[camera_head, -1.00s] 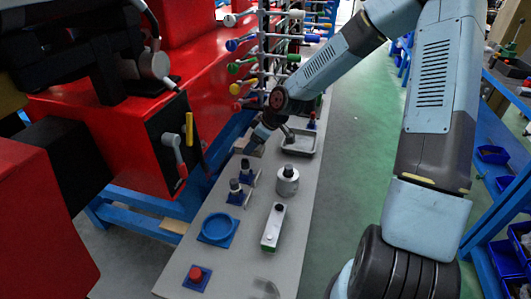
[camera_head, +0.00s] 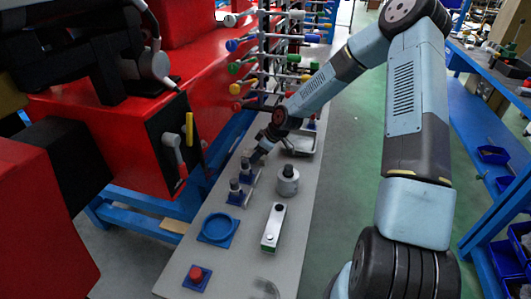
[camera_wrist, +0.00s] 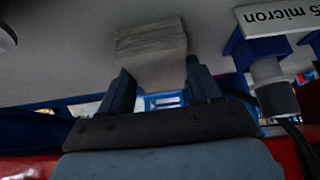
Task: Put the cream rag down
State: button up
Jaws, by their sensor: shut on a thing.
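My gripper (camera_head: 257,156) is low over the far part of the grey bench (camera_head: 245,222), to the left of a metal tray. In the wrist view my gripper (camera_wrist: 160,75) has its two dark fingers at either side of the near end of the cream rag (camera_wrist: 150,40). The rag looks like a pale, folded block with layered edges, just past the fingertips and close to the grey surface. Whether it touches that surface cannot be told. In the head view the rag is hidden by my gripper.
The metal tray (camera_head: 301,143) stands right of my gripper. Blue-based dark pieces (camera_head: 237,193), a grey cylinder (camera_head: 288,181), a white box (camera_head: 273,228), a blue round dish (camera_head: 217,229) and a red button (camera_head: 196,276) stand nearer. A labelled part (camera_wrist: 275,20) is close by in the wrist view.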

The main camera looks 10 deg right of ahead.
jog(key=o, duration=1.2)
